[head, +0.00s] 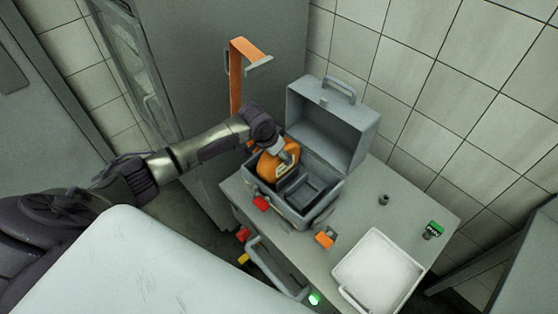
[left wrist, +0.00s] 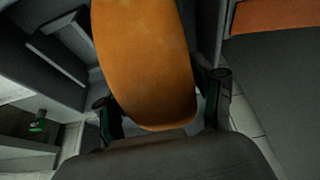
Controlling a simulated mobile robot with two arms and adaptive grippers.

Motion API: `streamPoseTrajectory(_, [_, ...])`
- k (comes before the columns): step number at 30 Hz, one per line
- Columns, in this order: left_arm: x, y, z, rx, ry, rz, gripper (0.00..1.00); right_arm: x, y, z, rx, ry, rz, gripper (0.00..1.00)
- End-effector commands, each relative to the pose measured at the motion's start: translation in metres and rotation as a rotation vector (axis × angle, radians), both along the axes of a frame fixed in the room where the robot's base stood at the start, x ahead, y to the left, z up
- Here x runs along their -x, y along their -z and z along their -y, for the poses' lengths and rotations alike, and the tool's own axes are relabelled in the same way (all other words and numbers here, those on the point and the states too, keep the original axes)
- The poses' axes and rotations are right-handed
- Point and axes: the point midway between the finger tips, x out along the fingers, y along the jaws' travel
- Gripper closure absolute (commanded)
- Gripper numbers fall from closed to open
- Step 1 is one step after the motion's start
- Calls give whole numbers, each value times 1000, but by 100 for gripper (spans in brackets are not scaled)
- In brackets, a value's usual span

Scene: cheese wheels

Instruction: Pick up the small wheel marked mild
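An orange cheese wheel (head: 272,168) stands on edge, tilted, at the left part of the open grey case (head: 325,212). A dark mark shows on its face, too small to read. My left gripper (head: 288,153) reaches in from the left and is at the wheel. In the left wrist view, the orange wheel (left wrist: 150,65) lies between the two fingers of my left gripper (left wrist: 163,108), which appear to touch it on both sides. Whether its lower edge rests in the case is hidden. My right gripper is not in view.
The case's raised lid (head: 335,125) stands behind the wheel. A white tray (head: 378,272), an orange block (head: 324,239) and a green-topped item (head: 434,229) are on the grey table. An open drawer (head: 275,268) sticks out in front. An orange bracket (head: 237,80) rises behind my arm.

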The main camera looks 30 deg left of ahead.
Motion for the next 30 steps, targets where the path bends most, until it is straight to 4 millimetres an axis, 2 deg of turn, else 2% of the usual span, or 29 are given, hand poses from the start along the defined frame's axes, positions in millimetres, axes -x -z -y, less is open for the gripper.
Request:
streamPoseTrajectory(1, [0,0,0,0,0,0,47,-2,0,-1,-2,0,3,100])
streamPoseTrajectory(9, [0,0,0,0,0,0,92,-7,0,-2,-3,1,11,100])
streamPoseTrajectory(11, [0,0,0,0,0,0,100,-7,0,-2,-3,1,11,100])
streamPoseTrajectory(23, [-3,-8,0,2,0,10,100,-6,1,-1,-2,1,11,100])
streamPoseTrajectory(30, [-4,-28,0,2,0,13,100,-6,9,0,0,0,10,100])
